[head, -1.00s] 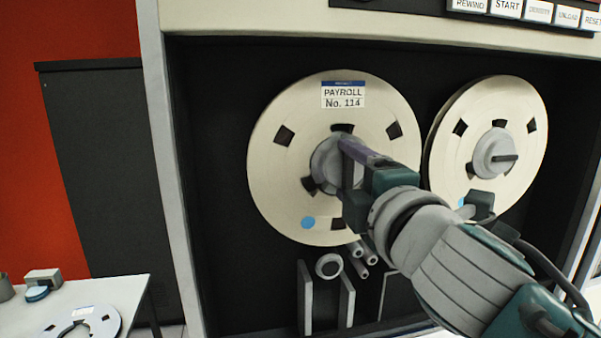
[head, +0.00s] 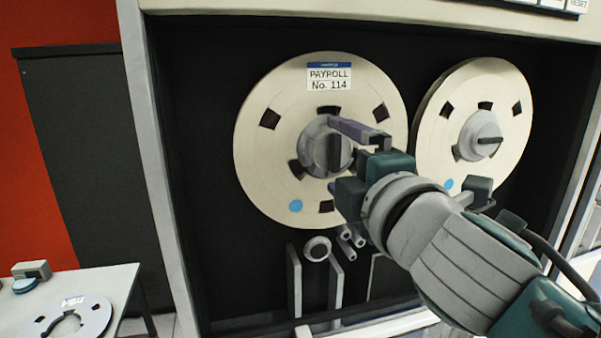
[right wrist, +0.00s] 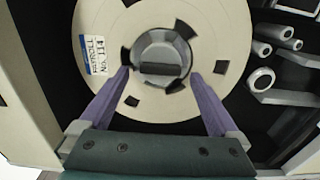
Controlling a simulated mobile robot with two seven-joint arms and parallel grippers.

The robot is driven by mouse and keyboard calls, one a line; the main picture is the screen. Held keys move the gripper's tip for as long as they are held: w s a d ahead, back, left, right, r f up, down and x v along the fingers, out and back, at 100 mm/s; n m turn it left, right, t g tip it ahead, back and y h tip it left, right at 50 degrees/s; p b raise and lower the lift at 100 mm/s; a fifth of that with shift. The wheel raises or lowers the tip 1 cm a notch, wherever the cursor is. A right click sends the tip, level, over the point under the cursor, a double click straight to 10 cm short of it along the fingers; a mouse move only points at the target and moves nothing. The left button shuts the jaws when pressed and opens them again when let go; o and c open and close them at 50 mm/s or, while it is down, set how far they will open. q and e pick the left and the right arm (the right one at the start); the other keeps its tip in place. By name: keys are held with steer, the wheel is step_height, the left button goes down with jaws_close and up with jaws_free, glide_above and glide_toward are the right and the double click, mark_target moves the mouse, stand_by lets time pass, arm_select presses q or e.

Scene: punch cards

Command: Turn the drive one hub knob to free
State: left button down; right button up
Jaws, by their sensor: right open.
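The payroll reel (head: 262,165) is mounted on the left of the tape drive, with a grey round hub (head: 314,150) at its centre. The hub knob (head: 334,155) is a dark bar that stands close to vertical in the head view. In the right wrist view the knob (right wrist: 160,70) lies across the hub. My right gripper (head: 332,155) is open in front of this hub. In the right wrist view its purple fingers (right wrist: 159,78) are spread to either side of the hub, with the knob between them and apart from both. My left gripper is out of view.
A second reel (head: 430,140) with its own hub knob (head: 489,141) is on the right, behind my right arm. Small rollers (head: 317,249) and upright guides sit below the payroll reel. A white table (head: 115,290) with a loose reel stands at lower left.

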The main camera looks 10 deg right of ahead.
steer(key=s+b, duration=0.1)
steer(key=s, duration=0.7)
steer(key=shift+s+b, duration=0.15)
steer(key=shift+b, duration=0.25)
steer(key=shift+d, duration=0.15)
